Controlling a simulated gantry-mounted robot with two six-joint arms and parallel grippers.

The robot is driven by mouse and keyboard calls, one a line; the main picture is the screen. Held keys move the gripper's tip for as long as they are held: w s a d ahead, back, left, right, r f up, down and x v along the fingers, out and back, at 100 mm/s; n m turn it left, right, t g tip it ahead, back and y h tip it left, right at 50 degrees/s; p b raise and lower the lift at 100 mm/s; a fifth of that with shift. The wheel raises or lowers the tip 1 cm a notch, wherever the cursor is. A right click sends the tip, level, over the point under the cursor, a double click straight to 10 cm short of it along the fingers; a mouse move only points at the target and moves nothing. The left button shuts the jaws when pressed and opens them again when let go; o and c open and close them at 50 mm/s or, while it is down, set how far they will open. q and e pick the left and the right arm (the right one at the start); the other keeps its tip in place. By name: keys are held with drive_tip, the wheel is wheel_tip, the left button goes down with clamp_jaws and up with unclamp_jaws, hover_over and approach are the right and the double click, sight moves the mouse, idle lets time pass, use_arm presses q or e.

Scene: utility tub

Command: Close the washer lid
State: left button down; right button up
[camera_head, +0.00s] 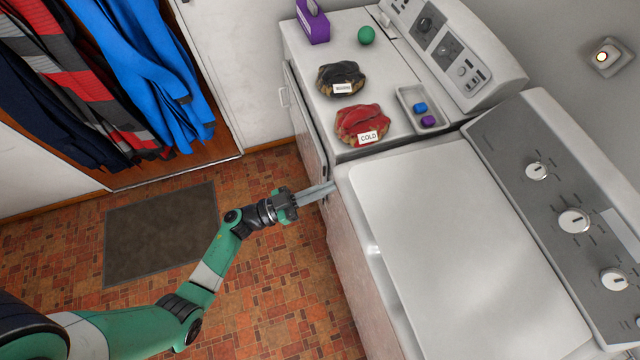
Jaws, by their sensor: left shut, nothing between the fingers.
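The washer (360,215) stands at the right with its control panel of knobs at the back. Its white lid (460,250) lies flat or nearly flat over the top; I cannot tell whether it is fully seated along its front edge. My left gripper (328,190) is shut and empty. Its fingertips are by the washer's front left corner, close to the rim; I cannot tell whether they touch it. My right gripper is not in view.
The neighbouring machine (300,60) holds a purple box (313,24), green ball (366,35), dark bundle (341,78), red bundle (362,124) labelled COLD, and a small tray (404,98) with blocks. Clothes hang at left above a floor mat (160,232).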

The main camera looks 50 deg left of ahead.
use_arm(q)
drive_tip(key=w+b, duration=0.1)
drive_tip(key=w+d+f+b, duration=0.1)
drive_tip(key=w, duration=0.1)
drive_tip(key=w+d+f+b, duration=0.1)
drive_tip(key=w, duration=0.1)
drive_tip(key=shift+w+d+f+b, duration=0.2)
drive_tip(key=shift+f+b, duration=0.05)
drive_tip(key=shift+b, duration=0.1)
